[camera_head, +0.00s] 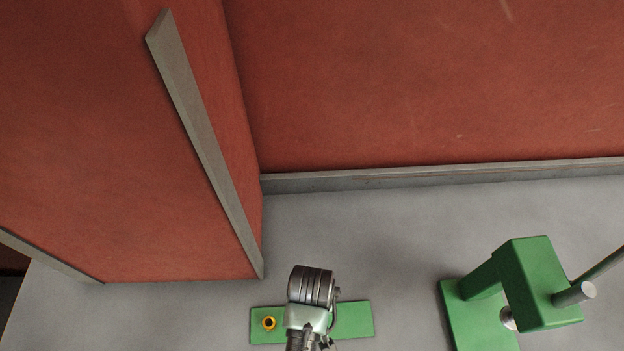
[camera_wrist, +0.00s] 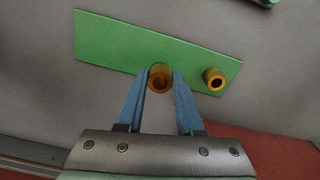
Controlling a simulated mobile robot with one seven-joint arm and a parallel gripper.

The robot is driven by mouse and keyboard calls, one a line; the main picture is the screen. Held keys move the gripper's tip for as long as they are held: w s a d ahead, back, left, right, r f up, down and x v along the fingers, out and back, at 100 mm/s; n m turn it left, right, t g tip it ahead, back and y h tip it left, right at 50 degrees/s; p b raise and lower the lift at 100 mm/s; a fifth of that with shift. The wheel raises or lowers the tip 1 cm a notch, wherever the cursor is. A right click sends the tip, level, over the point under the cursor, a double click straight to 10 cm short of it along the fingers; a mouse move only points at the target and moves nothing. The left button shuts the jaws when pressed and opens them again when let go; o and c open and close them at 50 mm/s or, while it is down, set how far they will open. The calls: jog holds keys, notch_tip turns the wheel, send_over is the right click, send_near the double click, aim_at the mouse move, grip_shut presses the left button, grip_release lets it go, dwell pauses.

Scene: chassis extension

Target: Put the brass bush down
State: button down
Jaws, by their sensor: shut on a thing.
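My gripper (camera_wrist: 160,74) has two blue fingers closed on either side of a brass bush (camera_wrist: 161,83), a short amber-coloured ring seen from its open end in the wrist view. The held bush is over the middle of a flat green plate (camera_wrist: 112,37); I cannot tell whether it touches the plate. A second brass bush (camera_wrist: 214,79) stands on the plate near one end. In the head view this second bush (camera_head: 269,323) is at the left end of the green plate (camera_head: 355,318). There my wrist hides the fingers and the held bush.
A green press-like fixture (camera_head: 540,285) with a grey lever stands on the grey worktop (camera_head: 390,230) to the right. A red panel (camera_head: 120,150) with a grey edge strip rises at the left, and another red wall (camera_head: 430,80) closes the back. The worktop between plate and fixture is clear.

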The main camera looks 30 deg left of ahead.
jog(key=shift+f, duration=2.2)
jog(key=shift+f, duration=0.15)
jog(key=c, duration=0.5)
grip_release()
jog(key=shift+c, duration=0.2)
notch_tip(320, 180, up, 12)
jog(key=shift+r, duration=0.2)
